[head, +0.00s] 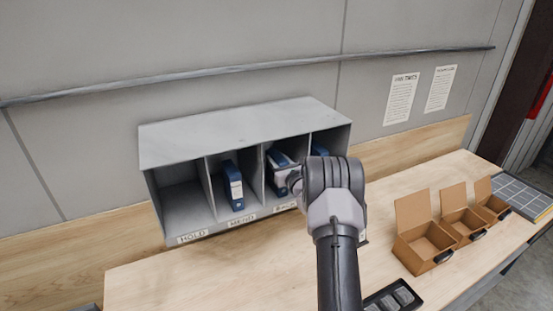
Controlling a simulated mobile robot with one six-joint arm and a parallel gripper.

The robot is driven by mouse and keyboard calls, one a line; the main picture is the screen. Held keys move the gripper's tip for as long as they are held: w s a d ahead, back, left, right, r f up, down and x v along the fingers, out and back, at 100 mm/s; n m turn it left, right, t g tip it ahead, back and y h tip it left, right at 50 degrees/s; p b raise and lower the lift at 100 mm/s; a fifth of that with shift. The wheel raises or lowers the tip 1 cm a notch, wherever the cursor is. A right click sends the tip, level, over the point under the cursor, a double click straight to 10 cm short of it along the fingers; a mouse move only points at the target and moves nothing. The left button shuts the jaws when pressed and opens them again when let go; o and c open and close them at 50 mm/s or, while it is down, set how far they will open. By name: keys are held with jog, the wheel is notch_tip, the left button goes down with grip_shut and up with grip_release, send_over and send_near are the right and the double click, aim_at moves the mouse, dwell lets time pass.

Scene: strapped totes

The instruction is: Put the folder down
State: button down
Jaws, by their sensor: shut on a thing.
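A grey shelf unit (230,143) with several open compartments stands against the wall. A blue folder with a pale label (280,158) is in the third compartment from the left, partly hidden by my gripper (288,184). My gripper is shut on this folder. The fingertips and the folder's lower part are largely hidden, so I cannot tell whether it touches the compartment floor. A second blue folder (233,187) stands in the compartment labelled MEND. A third blue folder (320,151) shows in the rightmost compartment, partly behind my wrist.
The left compartment, labelled HOLD (194,237), is empty. Brown open boxes (424,245) stand on the wooden bench (220,285) at the right. A black tray (394,298) lies near the front, a gridded panel (522,196) at far right.

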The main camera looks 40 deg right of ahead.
jog(key=shift+w+f, duration=0.1)
jog(key=shift+w, duration=0.1)
jog(key=shift+s+f, duration=0.1)
jog(key=c, duration=0.9)
grip_release()
jog(key=shift+s, duration=0.25)
jog(key=b+v, duration=0.2)
jog(key=v, duration=0.9)
jog(key=shift+s, duration=0.25)
